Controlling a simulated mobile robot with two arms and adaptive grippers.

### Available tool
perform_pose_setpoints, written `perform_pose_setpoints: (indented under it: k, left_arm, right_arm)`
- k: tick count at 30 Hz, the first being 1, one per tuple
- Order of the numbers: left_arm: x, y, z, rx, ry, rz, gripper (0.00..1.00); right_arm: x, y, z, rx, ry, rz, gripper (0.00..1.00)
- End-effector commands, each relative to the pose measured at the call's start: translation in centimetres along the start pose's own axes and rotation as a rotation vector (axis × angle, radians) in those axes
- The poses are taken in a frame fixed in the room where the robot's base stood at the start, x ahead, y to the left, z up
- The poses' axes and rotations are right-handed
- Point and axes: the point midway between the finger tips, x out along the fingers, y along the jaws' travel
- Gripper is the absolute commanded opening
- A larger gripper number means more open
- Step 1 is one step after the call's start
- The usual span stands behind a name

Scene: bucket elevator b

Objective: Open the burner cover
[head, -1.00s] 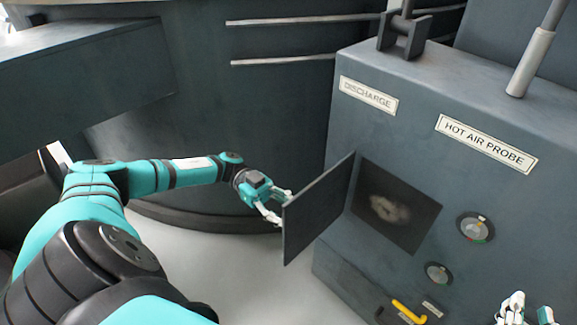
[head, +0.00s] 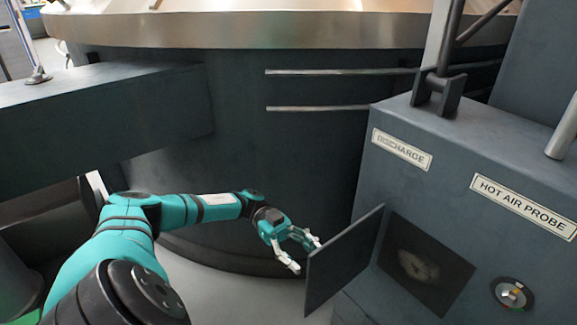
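The burner cover (head: 343,262) is a dark flat door on the front of the grey-blue machine housing. It stands swung out to the left, and the square burner opening (head: 425,264) beside it is exposed, with a pale patch inside. My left gripper (head: 306,256) is just left of the cover's outer edge. Its pale fingers are spread apart with nothing seen between them. One fingertip is close to the cover's edge; I cannot tell whether it touches. My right gripper is out of the picture.
The housing carries a DISCHARGE label (head: 401,149), a HOT AIR PROBE label (head: 523,205) and a round gauge (head: 512,294). A large dark drum (head: 290,160) with two horizontal rails stands behind my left arm. A dark beam (head: 100,115) is at left. Some floor shows below the arm.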

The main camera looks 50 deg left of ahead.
Motion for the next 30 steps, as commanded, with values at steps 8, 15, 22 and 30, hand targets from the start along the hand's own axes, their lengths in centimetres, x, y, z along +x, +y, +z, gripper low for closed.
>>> perform_pose_setpoints:
  k: [8,15,22,30]
  left_arm:
    - [-6.0,-0.2,0.0,0.002,0.0,-0.004,0.49]
    - [-8.5,-0.1,0.0,0.002,0.0,-0.002,0.49]
    - [-9.1,0.0,0.0,0.001,0.0,0.0,0.49]
    - [-9.1,0.0,0.0,0.001,0.0,0.0,0.49]
  right_arm:
    - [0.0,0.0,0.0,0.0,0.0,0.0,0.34]
    - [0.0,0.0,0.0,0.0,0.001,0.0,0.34]
    - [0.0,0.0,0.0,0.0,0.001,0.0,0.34]
    - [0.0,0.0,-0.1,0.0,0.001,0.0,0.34]
